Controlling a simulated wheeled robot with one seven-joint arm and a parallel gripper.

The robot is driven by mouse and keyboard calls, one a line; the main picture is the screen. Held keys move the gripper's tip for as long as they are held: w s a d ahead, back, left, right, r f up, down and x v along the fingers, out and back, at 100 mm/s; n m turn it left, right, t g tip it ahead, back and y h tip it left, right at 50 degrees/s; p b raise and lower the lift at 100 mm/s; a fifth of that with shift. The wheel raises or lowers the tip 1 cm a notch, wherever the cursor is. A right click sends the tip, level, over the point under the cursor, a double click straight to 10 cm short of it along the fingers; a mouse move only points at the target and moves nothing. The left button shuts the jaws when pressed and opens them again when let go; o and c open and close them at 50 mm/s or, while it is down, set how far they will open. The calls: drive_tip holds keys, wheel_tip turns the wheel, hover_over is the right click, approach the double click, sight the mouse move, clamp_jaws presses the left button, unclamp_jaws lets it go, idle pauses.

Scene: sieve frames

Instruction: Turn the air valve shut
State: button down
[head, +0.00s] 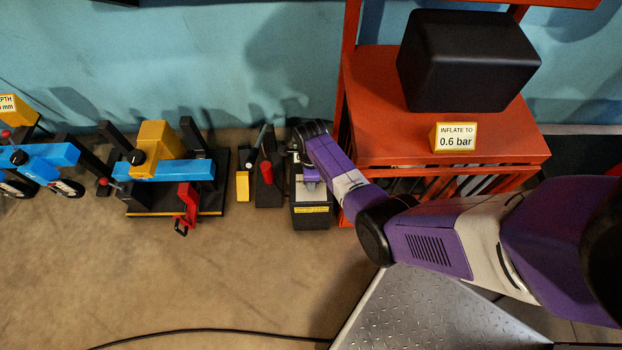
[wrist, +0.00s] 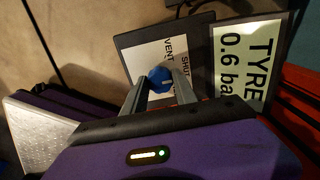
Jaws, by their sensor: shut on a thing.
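The air valve is a small blue knob (wrist: 160,78) on a plate marked VENT and SHUT in the wrist view. My gripper (wrist: 160,90) is shut on the knob, one finger on each side of it. A light mark shows on the knob, but I cannot tell exactly which word it points at. More lettering may be hidden by the fingers. Beside it a display (wrist: 242,62) reads TYRE 0.6 bar. In the head view my gripper (head: 311,178) is down at the black valve box (head: 311,217), and the knob is hidden there.
An orange shelf (head: 440,155) stands close on the right, with a black block (head: 468,62) and a sign (head: 455,138) reading INFLATE TO 0.6 bar. A blue and yellow rig (head: 155,170) and a red-handled device (head: 266,175) stand to the left. The front floor is mostly clear.

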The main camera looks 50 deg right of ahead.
idle(0.3)
drive_tip(key=c, duration=1)
unclamp_jaws()
wheel_tip(320, 180, up, 8)
drive_tip(key=p, duration=0.3)
drive_tip(key=shift+f, duration=0.1)
